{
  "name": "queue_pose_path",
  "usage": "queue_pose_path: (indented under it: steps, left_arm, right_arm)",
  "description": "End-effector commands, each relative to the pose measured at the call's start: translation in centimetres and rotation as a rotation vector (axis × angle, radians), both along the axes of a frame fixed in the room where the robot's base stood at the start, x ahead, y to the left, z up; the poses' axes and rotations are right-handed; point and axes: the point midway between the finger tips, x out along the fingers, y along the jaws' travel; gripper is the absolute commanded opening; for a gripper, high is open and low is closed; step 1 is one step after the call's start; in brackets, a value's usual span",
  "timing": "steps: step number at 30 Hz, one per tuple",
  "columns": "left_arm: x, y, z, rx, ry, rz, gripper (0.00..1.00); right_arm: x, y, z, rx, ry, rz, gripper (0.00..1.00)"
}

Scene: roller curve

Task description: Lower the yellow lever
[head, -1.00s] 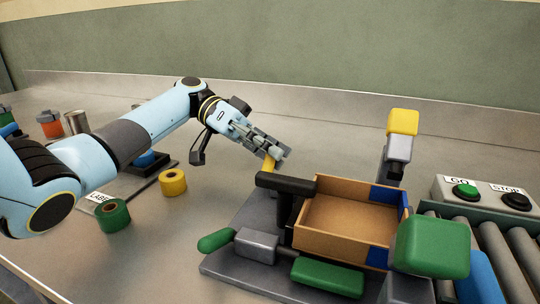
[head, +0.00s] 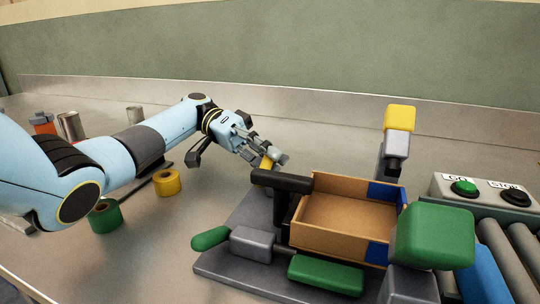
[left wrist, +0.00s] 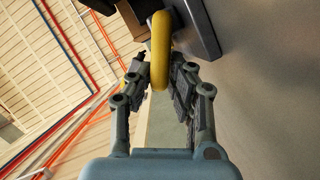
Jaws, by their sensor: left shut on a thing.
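The yellow lever (head: 266,161) stands at the far left of the grey fixture base (head: 222,262), behind the black handle of a clamp. My left gripper (head: 270,157) is at the lever's upper part, with its fingers on either side of it. In the left wrist view the lever (left wrist: 161,48) shows as a rounded yellow bar between the fingertips of my left gripper (left wrist: 160,76). The gripper is shut on it. The lever's lower end is hidden behind the clamp in the head view. My right gripper is not in view.
An open cardboard box (head: 345,222) sits in the fixture, among a black handle (head: 283,182), green-tipped clamps (head: 326,275) and a yellow-topped post (head: 399,118). GO and STOP buttons (head: 464,188) and rollers are at right. Yellow (head: 167,183) and green (head: 105,216) tape rolls lie left.

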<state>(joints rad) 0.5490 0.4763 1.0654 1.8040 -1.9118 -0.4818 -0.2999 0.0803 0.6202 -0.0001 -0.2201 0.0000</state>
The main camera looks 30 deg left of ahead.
Motion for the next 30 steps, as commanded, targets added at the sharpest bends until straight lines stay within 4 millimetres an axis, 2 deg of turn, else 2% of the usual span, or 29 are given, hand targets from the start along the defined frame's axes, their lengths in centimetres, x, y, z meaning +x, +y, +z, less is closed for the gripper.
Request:
queue_pose_path:
  steps: [5, 6, 8, 17, 20, 30]
  left_arm:
    - [0.1, 0.0, 0.1, 0.000, -0.001, 0.002, 0.00]
    - [0.1, 0.0, 0.1, 0.000, -0.001, 0.002, 0.20]
    - [0.0, 0.0, 0.1, 0.000, -0.001, 0.002, 0.27]
    - [0.0, 0.0, 0.3, 0.001, -0.001, 0.002, 0.27]
    - [0.1, 0.1, 1.4, 0.002, -0.005, 0.001, 0.27]
    - [0.0, 0.1, 8.0, 0.003, -0.005, 0.001, 0.27]
  right_arm:
    - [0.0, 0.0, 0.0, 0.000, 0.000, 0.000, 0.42]
    - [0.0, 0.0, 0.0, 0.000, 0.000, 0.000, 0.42]
    - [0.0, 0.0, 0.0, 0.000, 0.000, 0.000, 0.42]
    - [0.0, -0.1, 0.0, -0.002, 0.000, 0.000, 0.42]
    - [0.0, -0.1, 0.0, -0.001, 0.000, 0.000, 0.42]
    - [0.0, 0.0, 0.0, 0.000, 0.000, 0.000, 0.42]
